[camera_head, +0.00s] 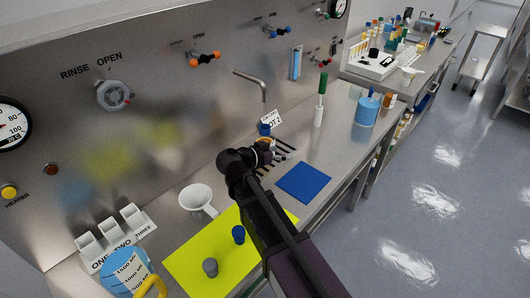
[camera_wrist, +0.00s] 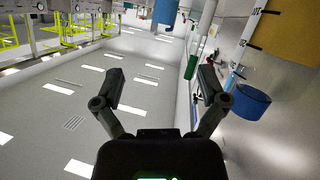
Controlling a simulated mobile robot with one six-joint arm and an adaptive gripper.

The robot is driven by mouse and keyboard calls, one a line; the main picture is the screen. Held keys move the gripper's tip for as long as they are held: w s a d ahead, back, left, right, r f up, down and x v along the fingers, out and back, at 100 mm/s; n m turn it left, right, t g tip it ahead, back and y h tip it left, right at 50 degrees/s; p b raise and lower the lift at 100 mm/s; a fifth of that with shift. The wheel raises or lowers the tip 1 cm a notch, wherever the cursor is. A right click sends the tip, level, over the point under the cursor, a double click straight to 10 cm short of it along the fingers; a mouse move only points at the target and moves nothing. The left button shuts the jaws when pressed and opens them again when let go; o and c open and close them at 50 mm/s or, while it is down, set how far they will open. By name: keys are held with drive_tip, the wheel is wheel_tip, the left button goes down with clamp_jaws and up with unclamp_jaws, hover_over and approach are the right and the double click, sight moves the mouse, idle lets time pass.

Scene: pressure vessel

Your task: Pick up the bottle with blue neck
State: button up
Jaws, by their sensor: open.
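The bottle with the blue neck (camera_head: 265,130) stands on the steel counter by the wall, mostly hidden behind my gripper in the head view. In the wrist view, which is upside down, its blue neck (camera_wrist: 249,102) and amber body with a white scale (camera_wrist: 293,32) show at the right edge. My gripper (camera_head: 262,152) is close in front of the bottle in the head view. In the wrist view my gripper (camera_wrist: 161,76) is open, with nothing between its fingers. The bottle lies outside the fingers, beyond the right-hand one. Whether they touch cannot be told.
A white mug (camera_head: 197,200), a yellow mat (camera_head: 187,265) with a blue piece (camera_head: 238,234) and a grey piece (camera_head: 210,267), and a blue mat (camera_head: 303,182) lie near my arm. A green-topped item (camera_head: 322,84) and a blue container (camera_head: 367,110) stand farther right. A tap (camera_head: 252,82) juts from the wall.

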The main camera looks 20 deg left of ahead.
sight(261, 131)
drive_tip(key=s+a+r+t+b, duration=0.1)
drive_tip(key=s+a+t, duration=0.1)
drive_tip(key=a, duration=0.4)
drive_tip(key=s+a+t+y+b, duration=0.1)
drive_tip(key=s+a+t+b, duration=0.1)
drive_tip(key=a, duration=0.5)
drive_tip(key=shift+s+a+r+m+t, duration=0.3)
drive_tip(key=shift+s+r, duration=0.1)
drive_tip(key=shift+s, duration=0.2)
drive_tip(key=shift+w, duration=0.15)
drive_tip(key=x, duration=0.8)
drive_tip(key=shift+w, duration=0.2)
drive_tip(key=shift+w+d, duration=0.1)
drive_tip(key=shift+x, duration=2.5)
drive_tip(key=shift+d, duration=0.1)
clamp_jaws()
